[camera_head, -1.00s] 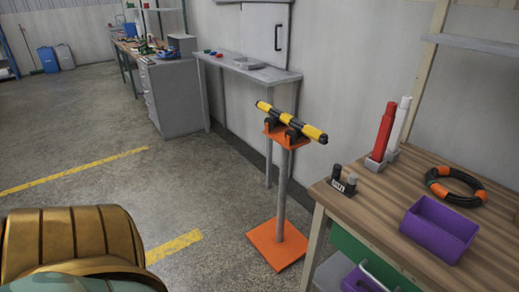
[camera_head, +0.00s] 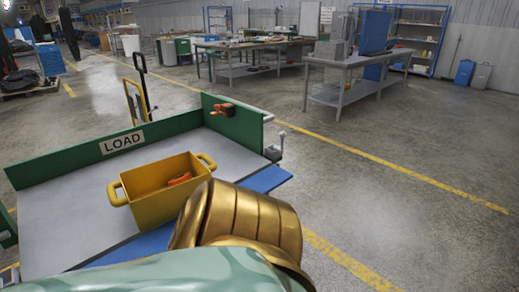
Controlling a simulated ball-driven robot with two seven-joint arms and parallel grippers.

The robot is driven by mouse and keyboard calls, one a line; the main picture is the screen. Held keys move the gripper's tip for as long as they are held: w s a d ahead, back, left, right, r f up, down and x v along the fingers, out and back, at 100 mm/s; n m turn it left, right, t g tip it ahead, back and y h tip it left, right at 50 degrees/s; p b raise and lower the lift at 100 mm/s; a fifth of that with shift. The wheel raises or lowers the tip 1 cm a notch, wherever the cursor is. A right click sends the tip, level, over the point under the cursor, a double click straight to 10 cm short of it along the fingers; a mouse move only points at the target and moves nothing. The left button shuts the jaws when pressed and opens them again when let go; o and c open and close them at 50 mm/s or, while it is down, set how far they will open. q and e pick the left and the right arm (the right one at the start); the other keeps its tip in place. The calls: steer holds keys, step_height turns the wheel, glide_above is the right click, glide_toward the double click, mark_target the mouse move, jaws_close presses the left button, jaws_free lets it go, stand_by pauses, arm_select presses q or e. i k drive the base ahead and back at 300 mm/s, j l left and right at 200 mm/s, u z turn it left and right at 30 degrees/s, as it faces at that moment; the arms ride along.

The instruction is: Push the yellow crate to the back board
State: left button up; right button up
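The yellow crate (camera_head: 160,205) stands upright on a grey table top (camera_head: 65,225). It has a handle at each end and an orange item (camera_head: 179,179) inside. The green back board (camera_head: 75,155) with a LOAD sign (camera_head: 122,143) runs along the far edge of the table. A strip of bare grey top lies between the crate and this board. My gold and mint arm links fill the bottom middle and hide part of the crate's near right side. Neither gripper shows.
A green side board (camera_head: 236,117) closes the right end, with an orange and black item (camera_head: 222,109) on it. A blue strip (camera_head: 265,180) runs along the near edge. A yellow-framed trolley (camera_head: 136,103) stands behind. Open floor (camera_head: 400,220) lies to the right.

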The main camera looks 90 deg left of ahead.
mark_target(167, 187)
steer(key=u, duration=0.45)
steer(key=l+u, duration=0.15)
steer(key=u, duration=0.25)
steer(key=l+u, duration=0.1)
steer(key=u, duration=0.35)
steer(key=l+u, duration=0.15)
steer(key=u, duration=0.3)
steer(key=l+u, duration=0.1)
steer(key=u, duration=0.3)
steer(key=l+u, duration=0.1)
steer(key=u, duration=0.35)
